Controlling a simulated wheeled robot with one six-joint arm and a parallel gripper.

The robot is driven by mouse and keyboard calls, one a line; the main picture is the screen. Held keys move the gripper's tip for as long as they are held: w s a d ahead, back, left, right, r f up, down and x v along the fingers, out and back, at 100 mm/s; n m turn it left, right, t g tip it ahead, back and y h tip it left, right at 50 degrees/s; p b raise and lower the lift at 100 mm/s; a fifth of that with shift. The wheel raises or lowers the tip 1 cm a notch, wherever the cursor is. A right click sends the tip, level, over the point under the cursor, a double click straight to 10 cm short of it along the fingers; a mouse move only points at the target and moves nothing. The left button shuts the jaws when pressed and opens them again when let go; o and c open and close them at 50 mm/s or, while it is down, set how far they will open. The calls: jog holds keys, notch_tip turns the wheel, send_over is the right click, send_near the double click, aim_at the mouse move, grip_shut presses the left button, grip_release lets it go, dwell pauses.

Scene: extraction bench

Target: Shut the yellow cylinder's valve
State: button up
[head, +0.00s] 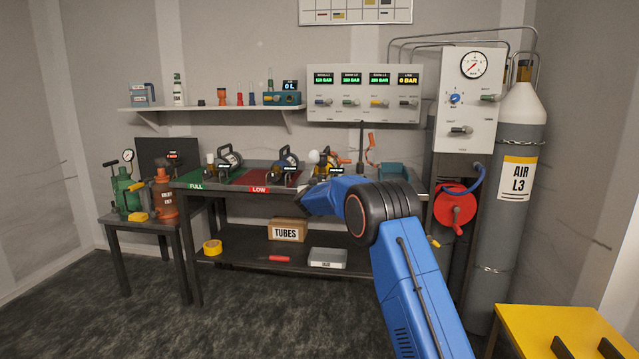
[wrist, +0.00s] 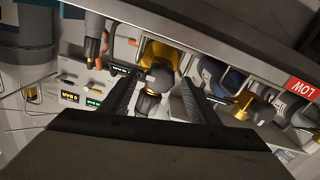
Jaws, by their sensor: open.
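The yellow cylinder (head: 321,169) lies on the bench top at the right end of a row of cylinders, partly behind my blue arm in the head view. In the wrist view its yellow body (wrist: 160,52) shows beyond my fingers, with a dark valve knob and brass fitting (wrist: 151,99) at its near end. My gripper (wrist: 157,80) is open, with one finger on each side of the valve end. I cannot tell whether either finger touches it. The fingertips are not clear in the head view.
The gauge panel (head: 365,92) is on the wall behind. A tall AIR L3 cylinder (head: 510,230) stands right.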

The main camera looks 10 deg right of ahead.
jog(key=c, duration=1)
jog(key=shift+c, duration=0.2)
